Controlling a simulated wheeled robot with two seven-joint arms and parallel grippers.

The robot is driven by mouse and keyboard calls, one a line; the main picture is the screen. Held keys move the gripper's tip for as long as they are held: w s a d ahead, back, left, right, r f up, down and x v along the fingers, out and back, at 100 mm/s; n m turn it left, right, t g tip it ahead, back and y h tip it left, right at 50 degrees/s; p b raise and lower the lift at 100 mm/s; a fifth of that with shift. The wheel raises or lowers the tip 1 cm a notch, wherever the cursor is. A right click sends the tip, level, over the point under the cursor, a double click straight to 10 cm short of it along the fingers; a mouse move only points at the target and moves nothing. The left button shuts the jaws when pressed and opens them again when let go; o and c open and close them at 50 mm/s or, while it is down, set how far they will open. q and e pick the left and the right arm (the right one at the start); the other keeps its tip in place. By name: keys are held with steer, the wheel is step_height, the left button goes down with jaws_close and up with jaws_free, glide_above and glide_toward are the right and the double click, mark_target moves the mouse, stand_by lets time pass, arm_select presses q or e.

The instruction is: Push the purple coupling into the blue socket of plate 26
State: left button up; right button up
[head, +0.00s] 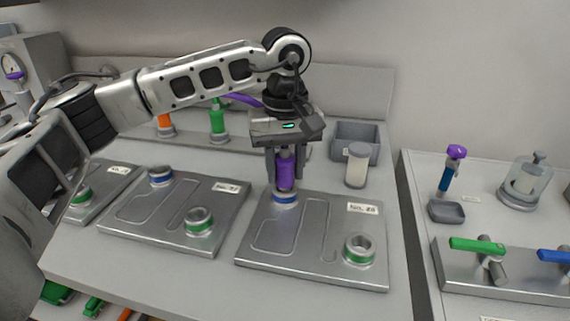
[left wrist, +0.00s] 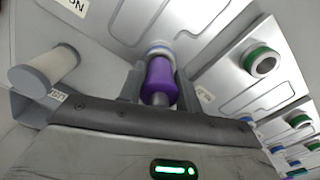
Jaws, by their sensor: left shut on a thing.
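The purple coupling (head: 286,172) is upright between the fingers of my left gripper (head: 286,178), which is shut on it. The coupling also shows in the left wrist view (left wrist: 160,76). Its lower end is right at the blue-ringed socket (head: 285,198) of the nearest plate (head: 290,235), in line with it. I cannot tell how far it is in. The plate's label (head: 362,208) seems to read No. 26, but is small. The socket's blue rim shows just beyond the coupling in the left wrist view (left wrist: 160,46). My right gripper is not in view.
A green-ringed socket (head: 358,250) stands on the same plate. Another plate (head: 150,225) lies to the left. A grey-white cylinder (head: 357,165) and a grey bin (head: 352,138) stand behind right. Green (head: 217,122) and orange (head: 165,124) couplings stand behind left.

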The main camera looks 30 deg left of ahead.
arm_select(q)
steer(key=shift+f+b, duration=0.35)
steer(key=shift+f, duration=0.2)
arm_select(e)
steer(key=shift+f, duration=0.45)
arm_select(q)
steer(key=o, duration=1.7)
steer(key=shift+c, duration=0.2)
steer(key=shift+r, duration=0.65)
step_height(320, 180, up, 13)
steer(key=shift+r+p, duration=0.15)
steer(key=shift+p, duration=0.7)
steer(key=shift+r, duration=0.7)
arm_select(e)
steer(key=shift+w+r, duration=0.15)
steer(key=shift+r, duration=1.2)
